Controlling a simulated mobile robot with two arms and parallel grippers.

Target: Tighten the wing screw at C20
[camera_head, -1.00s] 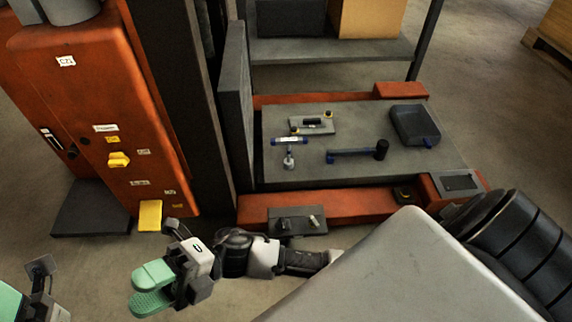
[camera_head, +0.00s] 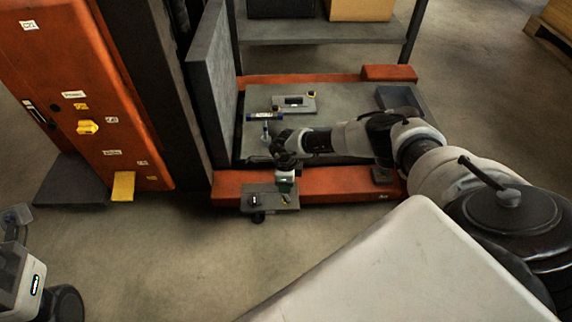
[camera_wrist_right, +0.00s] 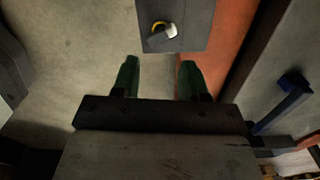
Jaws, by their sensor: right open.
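A grey block (camera_head: 262,199) sits at the front of the orange beam. On it is a small metal piece with a yellow ring, which I take as the wing screw (camera_head: 285,199). In the right wrist view the screw (camera_wrist_right: 165,30) shows light grey on the dark block, above the gap between my fingertips. My right gripper (camera_wrist_right: 160,77) is open and empty, its green fingers apart and short of the screw. In the head view my right gripper (camera_head: 286,180) hangs just above the block. No C20 label is readable.
The orange beam (camera_head: 340,186) runs behind the block. The grey tray (camera_head: 350,105) behind it holds a blue tool (camera_head: 264,115), a small plate (camera_head: 294,103) and a dark bin (camera_head: 399,98). An orange cabinet (camera_head: 60,60) stands left. Floor in front is free.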

